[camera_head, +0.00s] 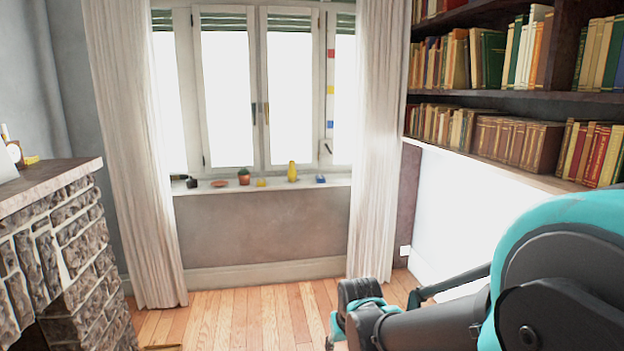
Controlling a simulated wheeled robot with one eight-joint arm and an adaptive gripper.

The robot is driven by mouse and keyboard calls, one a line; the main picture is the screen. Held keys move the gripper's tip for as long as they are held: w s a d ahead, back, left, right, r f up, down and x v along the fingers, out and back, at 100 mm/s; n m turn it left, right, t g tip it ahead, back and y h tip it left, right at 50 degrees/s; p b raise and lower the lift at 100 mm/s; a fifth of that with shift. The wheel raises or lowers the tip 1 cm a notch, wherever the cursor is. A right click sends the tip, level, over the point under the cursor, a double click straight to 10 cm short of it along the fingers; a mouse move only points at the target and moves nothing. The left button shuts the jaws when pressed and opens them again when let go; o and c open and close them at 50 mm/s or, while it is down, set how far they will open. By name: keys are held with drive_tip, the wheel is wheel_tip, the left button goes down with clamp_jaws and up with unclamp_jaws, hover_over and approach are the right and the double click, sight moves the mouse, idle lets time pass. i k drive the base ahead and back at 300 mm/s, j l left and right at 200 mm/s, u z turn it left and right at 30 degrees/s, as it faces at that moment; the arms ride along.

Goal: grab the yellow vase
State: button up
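A small yellow vase (292,172) stands upright on the window sill (220,190), right of the middle of the sill. It is far from me, across the room. My gripper (345,328) is low in the picture, near the bottom edge and well short of the sill. Its fingers are mostly hidden behind my own arm, so I cannot tell whether it is open or shut.
Beside the vase are a small yellow item (261,182), a potted cactus (244,176) and a blue item (321,179). Curtains (378,130) hang at both sides. A stone fireplace (55,245) is left, bookshelves (510,95) right. The wooden floor (250,312) between is clear.

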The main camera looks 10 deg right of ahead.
sight(291, 173)
drive_tip(key=i+l, duration=0.1)
drive_tip(key=i, duration=0.6)
drive_tip(key=i+l, duration=0.1)
drive_tip(key=i, duration=0.6)
